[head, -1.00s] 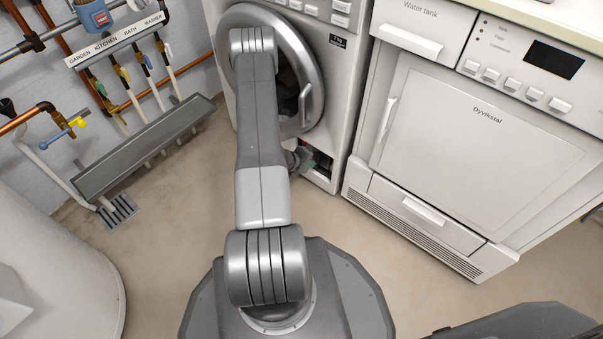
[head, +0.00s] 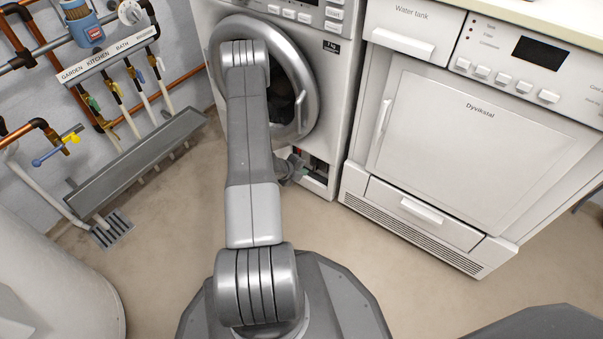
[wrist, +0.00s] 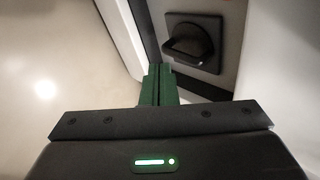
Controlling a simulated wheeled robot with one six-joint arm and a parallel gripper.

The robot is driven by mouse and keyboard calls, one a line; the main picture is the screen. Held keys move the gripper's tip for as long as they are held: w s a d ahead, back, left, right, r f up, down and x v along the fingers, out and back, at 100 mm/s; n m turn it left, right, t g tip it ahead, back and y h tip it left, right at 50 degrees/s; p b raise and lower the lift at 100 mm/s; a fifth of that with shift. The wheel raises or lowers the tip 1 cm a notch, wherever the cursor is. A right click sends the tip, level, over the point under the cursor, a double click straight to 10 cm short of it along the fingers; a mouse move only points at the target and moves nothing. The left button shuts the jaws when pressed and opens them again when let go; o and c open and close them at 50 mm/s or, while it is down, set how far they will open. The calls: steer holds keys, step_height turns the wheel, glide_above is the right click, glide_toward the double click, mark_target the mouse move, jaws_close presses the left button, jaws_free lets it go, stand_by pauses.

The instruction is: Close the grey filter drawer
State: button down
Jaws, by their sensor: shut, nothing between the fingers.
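In the wrist view a dark grey square panel with a protruding looped handle (wrist: 187,42) sits in a pale machine front; it looks like the grey filter drawer, but how far out it stands I cannot tell. My gripper (wrist: 160,84) is shut and empty, its green fingers together just below and left of the panel in the picture. Whether they touch it is unclear. In the head view my wrist reaches a low opening (head: 318,178) at the bottom right of the washing machine (head: 325,85), and my arm hides much of that area.
A white dryer (head: 470,150) stands to the right of the washing machine. A grey trough (head: 140,155) and pipes line the left wall, with a floor drain (head: 112,230) below. A white tank (head: 55,270) stands at front left. The floor between is clear.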

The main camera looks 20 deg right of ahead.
steer(key=p+v, duration=0.3)
steer(key=v, duration=0.7)
steer(key=shift+s+a+p, duration=0.2)
steer(key=shift+a+p, duration=0.15)
steer(key=shift+p, duration=0.05)
